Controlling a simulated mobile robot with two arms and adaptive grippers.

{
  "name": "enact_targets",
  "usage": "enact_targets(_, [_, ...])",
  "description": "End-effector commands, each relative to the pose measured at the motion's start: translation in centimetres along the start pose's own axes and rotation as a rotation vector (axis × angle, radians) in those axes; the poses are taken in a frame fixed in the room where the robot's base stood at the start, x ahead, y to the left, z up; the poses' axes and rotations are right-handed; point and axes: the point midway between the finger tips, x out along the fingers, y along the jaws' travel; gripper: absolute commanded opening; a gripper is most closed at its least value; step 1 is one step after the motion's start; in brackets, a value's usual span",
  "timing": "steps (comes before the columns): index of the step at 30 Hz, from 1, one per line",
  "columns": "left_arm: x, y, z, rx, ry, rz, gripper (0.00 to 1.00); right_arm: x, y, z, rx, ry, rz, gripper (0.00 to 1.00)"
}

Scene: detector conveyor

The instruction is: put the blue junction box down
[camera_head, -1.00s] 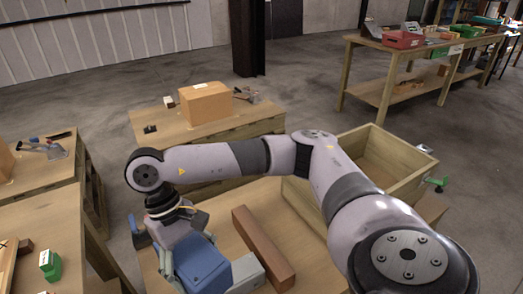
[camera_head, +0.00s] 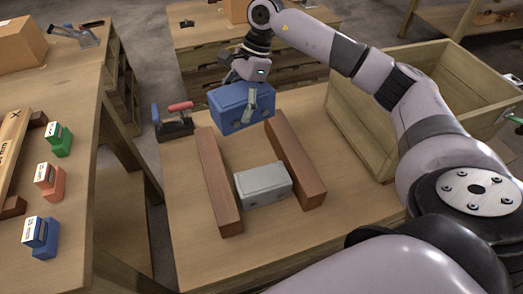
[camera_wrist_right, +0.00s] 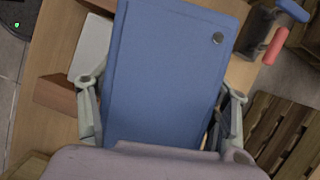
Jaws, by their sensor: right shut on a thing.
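The blue junction box (camera_head: 240,106) is in my right gripper (camera_head: 251,98), at the far end of the wooden table (camera_head: 300,245). One finger shows against its near right side; the other is hidden in the head view. In the right wrist view the box (camera_wrist_right: 165,72) fills the middle, with a finger of the gripper (camera_wrist_right: 162,100) at each side. The box looks raised near the far ends of two brown bars; whether it touches the table or a bar I cannot tell. My left gripper is not in view.
A grey box (camera_head: 262,185) lies between the left brown bar (camera_head: 217,180) and the right brown bar (camera_head: 297,160). A red-handled tool (camera_head: 178,122) stands left of the blue box. An open wooden crate (camera_head: 360,125) is at the right. The table's front is clear.

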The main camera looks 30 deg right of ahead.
Motion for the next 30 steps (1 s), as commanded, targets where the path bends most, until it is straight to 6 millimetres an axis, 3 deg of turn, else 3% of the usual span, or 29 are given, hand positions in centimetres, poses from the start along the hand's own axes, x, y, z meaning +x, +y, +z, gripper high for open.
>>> enact_targets(4, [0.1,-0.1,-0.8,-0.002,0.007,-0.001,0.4,0.2,-1.3,-1.2,0.115,-0.006,-0.053,0.09])
enact_targets(11, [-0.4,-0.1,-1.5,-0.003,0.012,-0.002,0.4,1.4,-1.9,-2.3,0.178,-0.004,-0.073,0.09])
enact_targets(24, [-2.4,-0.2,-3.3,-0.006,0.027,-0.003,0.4,10.4,-1.9,-5.9,0.177,-0.004,-0.071,0.09])
enact_targets(30, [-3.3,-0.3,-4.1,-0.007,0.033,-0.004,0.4,13.6,-2.0,-7.3,0.175,-0.003,-0.073,0.09])
